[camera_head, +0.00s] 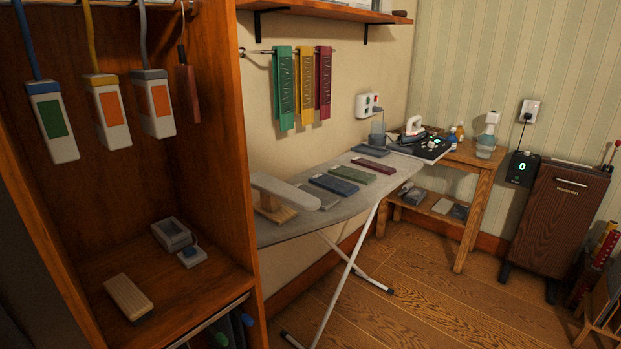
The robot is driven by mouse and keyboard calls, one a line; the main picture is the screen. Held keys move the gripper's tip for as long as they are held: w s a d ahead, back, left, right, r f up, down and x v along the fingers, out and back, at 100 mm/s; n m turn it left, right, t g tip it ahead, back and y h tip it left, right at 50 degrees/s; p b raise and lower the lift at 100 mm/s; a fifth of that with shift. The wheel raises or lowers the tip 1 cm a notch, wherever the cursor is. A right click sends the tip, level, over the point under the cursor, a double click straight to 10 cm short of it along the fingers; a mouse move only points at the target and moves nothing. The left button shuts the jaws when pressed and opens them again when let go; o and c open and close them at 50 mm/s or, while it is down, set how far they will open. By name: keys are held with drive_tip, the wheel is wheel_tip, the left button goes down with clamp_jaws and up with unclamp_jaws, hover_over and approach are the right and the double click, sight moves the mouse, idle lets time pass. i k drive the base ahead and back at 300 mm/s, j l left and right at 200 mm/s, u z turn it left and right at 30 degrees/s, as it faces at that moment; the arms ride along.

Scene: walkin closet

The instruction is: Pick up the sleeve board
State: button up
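The sleeve board (285,191) is a narrow pale padded board on a wooden foot (275,211). It stands on the near left end of the grey ironing board (345,212), close to the side panel of the wooden cabinet. The cabinet panel may hide a little of its left edge. My gripper is not in this view.
Folded cloths (353,174) lie along the ironing board beyond the sleeve board. An iron (411,131) sits on a wooden table (467,159) behind. The wooden cabinet (222,140) blocks the left side. The wooden floor (430,300) at front right is clear.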

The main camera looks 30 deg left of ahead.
sight(273, 190)
drive_tip(key=i+u, duration=0.35)
drive_tip(key=i, duration=0.25)
drive_tip(key=i+l+u, duration=0.35)
drive_tip(key=i, duration=0.25)
drive_tip(key=i+u, duration=0.35)
drive_tip(key=u, duration=0.15)
drive_tip(key=i+l+u, duration=0.1)
drive_tip(key=i+u, duration=0.25)
drive_tip(key=u, duration=0.15)
drive_tip(key=i+l+u, duration=0.2)
drive_tip(key=u, duration=0.3)
drive_tip(key=i+l+u, duration=0.45)
drive_tip(key=k+j, duration=0.05)
drive_tip(key=k, duration=0.05)
